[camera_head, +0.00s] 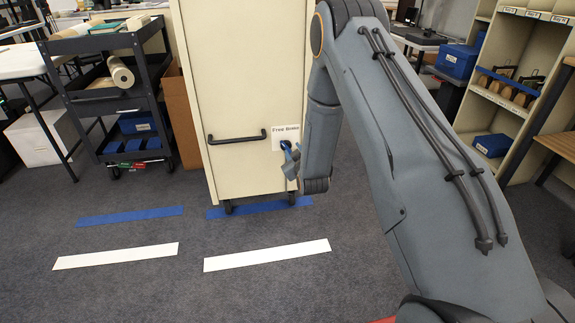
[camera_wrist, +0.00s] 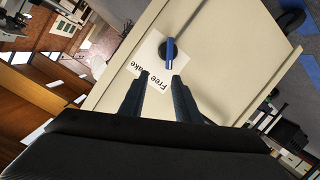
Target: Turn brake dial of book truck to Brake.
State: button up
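The book truck (camera_head: 238,80) is a tall cream cabinet on casters with a black handle on its end panel. A white label (camera_head: 279,131) reading "Free Brake" is at the panel's right side. The brake dial (camera_wrist: 169,53) is a blue bar on a dark round base; in the wrist view its lower end lies nearer the word "Free" than "Brake". My gripper (camera_wrist: 161,75) is open, with a gap between its fingers and nothing in it. The fingertips are just short of the dial and overlap the label in view. In the head view my gripper (camera_head: 291,158) partly hides the dial.
A dark cart (camera_head: 112,95) with rolls and blue boxes stands left of the truck. Shelves (camera_head: 510,110) with blue boxes are at the right. Blue and white floor strips (camera_head: 267,255) lie in front of the truck, where the carpet is clear.

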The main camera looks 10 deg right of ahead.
aim_at(288, 150)
notch_tip(288, 150, down, 7)
jog(key=w+n+t+b, duration=0.1)
jog(key=w+t+b, duration=0.1)
jog(key=t+b, duration=0.1)
jog(key=shift+w+b, duration=1.45)
jog(key=shift+w, duration=2.3)
jog(key=shift+c, duration=0.5)
grip_shut()
